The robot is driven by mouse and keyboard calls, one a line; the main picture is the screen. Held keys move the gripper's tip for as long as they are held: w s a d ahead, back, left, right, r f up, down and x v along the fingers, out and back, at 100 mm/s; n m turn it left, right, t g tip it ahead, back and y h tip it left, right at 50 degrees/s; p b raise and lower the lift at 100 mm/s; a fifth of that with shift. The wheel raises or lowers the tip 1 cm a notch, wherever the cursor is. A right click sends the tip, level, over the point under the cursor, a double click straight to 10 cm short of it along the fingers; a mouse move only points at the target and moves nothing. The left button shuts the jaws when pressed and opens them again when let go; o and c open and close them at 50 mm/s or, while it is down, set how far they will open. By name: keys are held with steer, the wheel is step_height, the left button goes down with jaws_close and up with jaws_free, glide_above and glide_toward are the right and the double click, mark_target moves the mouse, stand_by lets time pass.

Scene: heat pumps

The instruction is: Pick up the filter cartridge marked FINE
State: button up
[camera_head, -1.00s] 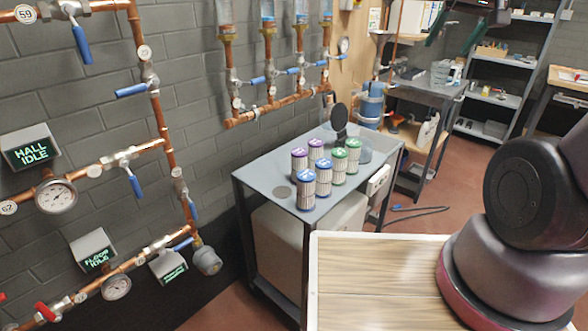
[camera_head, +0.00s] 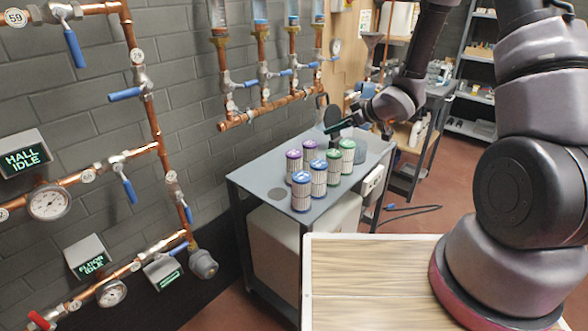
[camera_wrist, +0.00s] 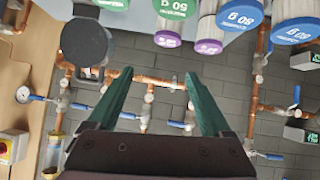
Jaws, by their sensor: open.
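Several pleated white filter cartridges stand upright in a cluster on a grey metal cart (camera_head: 250,178). Two have purple caps (camera_head: 293,164), two have blue caps (camera_head: 301,193) and two have green caps (camera_head: 347,158). The cap markings are too small or inverted to read, so I cannot tell which is FINE. In the wrist view, blue (camera_wrist: 240,17), green (camera_wrist: 175,8) and purple (camera_wrist: 208,46) caps show along the top edge. My gripper (camera_head: 344,124) is open and empty, above the cart's back right, apart from the cartridges. Its green fingers (camera_wrist: 157,78) have nothing between them.
A dark round disc on a stand (camera_head: 333,116) is close to my gripper, also in the wrist view (camera_wrist: 84,42). Copper pipes with blue-handled valves (camera_head: 228,117) run along the wall behind the cart. A wooden tabletop (camera_head: 370,283) lies in front.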

mark_target(301, 154)
steer(key=s+a+f+y, duration=0.1)
steer(key=f, duration=0.1)
steer(key=s+a+f+n+g+y, duration=0.1)
steer(key=s+a+f, duration=0.1)
steer(key=s+a+f+n+g+y, duration=0.1)
steer(key=a+f, duration=0.1)
steer(key=shift+s+a+f, duration=0.1)
steer(key=shift+s+a, duration=0.1)
steer(key=x, duration=0.4)
steer(key=shift+a+f, duration=0.2)
steer(key=shift+a, duration=0.1)
steer(key=shift+x, duration=3)
steer(key=shift+w+d, duration=0.1)
steer(key=c, duration=1.3)
